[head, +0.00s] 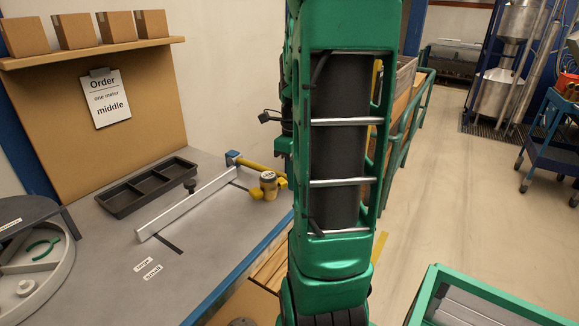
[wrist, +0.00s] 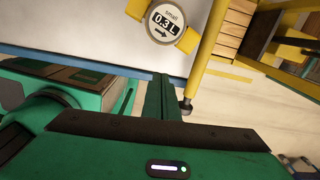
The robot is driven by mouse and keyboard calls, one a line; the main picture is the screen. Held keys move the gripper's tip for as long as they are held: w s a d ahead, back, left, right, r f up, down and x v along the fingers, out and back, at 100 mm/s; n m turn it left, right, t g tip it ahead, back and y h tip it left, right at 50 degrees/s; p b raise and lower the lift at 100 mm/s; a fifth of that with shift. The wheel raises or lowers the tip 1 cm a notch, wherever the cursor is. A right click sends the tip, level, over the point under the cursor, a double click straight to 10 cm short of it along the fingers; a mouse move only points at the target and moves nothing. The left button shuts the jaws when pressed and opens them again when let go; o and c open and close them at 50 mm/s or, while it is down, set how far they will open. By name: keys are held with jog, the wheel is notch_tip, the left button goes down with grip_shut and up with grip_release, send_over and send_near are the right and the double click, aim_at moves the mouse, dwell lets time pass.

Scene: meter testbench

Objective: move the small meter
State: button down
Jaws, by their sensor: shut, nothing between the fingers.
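The small meter (head: 268,184) is a round brass-coloured body with yellow end pieces. It sits at the bench's right side, beside a yellow pipe (head: 258,164). In the head view my arm hides the gripper.
A black compartment tray (head: 125,202) and a silver rail (head: 190,205) lie on the grey bench (head: 205,265). A round tray (head: 60,262) stands at left. Bench labels read "large" and "small". The order sheet (head: 106,98) reads "one meter, middle".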

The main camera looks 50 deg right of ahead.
aim_at(274, 175)
jog(key=shift+f, duration=0.95)
jog(key=w, duration=0.3)
jog(key=shift+a+f, duration=0.2)
jog(key=shift+f, duration=0.05)
jog(key=shift+w+a, duration=0.1)
jog(key=shift+w, duration=0.4)
jog(key=shift+w, duration=0.1)
jog(key=shift+w+a, duration=0.15)
jog(key=shift+w, duration=0.95)
jog(key=shift+s, duration=0.1)
